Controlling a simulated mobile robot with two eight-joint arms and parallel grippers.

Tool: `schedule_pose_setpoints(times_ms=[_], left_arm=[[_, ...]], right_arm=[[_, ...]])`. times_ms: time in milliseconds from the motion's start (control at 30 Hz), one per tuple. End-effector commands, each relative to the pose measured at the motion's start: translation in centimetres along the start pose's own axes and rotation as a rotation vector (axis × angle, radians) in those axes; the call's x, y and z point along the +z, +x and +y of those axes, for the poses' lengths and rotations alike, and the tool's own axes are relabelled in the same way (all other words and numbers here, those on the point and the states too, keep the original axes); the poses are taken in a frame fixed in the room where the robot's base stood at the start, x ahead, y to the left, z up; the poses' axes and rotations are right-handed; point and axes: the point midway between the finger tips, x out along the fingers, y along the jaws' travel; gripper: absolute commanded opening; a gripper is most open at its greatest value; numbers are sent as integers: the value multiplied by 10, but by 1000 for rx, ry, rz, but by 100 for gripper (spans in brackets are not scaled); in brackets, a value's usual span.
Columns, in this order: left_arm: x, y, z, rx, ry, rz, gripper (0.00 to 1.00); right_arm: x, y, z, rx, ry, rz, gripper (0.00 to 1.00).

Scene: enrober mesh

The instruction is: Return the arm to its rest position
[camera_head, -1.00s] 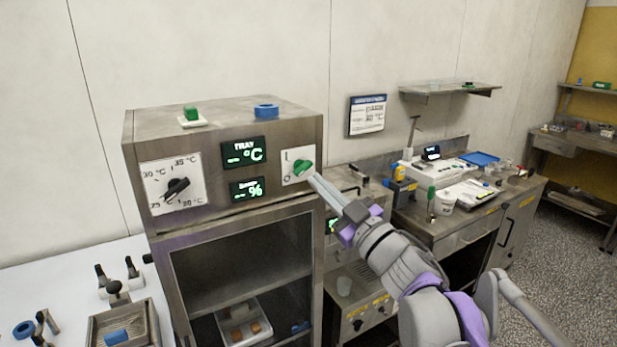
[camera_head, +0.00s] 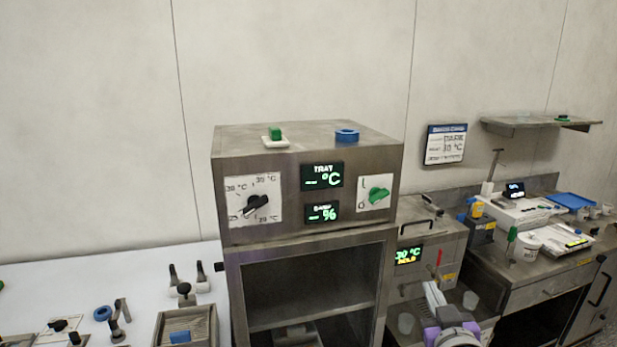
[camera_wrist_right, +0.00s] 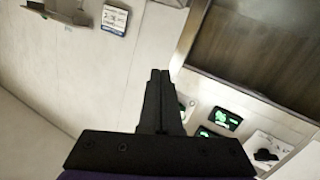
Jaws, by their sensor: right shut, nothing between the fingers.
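My right gripper (camera_head: 433,292) is low in the head view, right of the steel cabinet (camera_head: 225,200) and in front of the steel unit beside it. Most of the right arm is out of the picture. My left gripper is in neither view.
The steel unit beside the cabinet has a lit display (camera_head: 408,255). A clear cup (camera_head: 406,323) stands near my right gripper. A bench at right holds a white tub (camera_head: 528,244) and a blue tray (camera_head: 571,201). A white table (camera_head: 120,268) at left holds small tools.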

Motion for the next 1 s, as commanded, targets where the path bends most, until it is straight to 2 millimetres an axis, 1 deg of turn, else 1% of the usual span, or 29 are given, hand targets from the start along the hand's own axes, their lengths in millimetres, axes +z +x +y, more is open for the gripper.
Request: schedule_pose_setpoints(times_ms=[33, 67, 100, 167, 200, 267, 300, 400, 500, 600, 700, 1000], left_arm=[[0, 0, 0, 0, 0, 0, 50], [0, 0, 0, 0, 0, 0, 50], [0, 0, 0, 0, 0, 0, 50], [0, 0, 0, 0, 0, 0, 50], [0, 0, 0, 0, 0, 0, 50], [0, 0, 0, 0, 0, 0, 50], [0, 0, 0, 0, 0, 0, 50], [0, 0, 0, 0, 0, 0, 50], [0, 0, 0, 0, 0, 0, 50], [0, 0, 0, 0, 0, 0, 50], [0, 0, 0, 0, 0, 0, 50], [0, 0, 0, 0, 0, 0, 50]], right_arm=[[35, -14, -5, 15, 25, -109, 0], [56, -23, -8, 20, 41, -180, 0], [84, -37, -14, 20, 57, -272, 0], [122, -58, -25, 7, 80, -405, 0], [147, -74, -34, -9, 92, -490, 0], [178, -98, -48, -42, 108, -607, 0], [196, -114, -57, -68, 116, -677, 0], [231, -148, -77, -132, 127, -819, 0], [251, -173, -90, -182, 134, -910, 0], [260, -185, -97, -209, 137, -955, 0], [262, -188, -99, -217, 137, -968, 0], [262, -188, -98, -214, 137, -966, 0]])
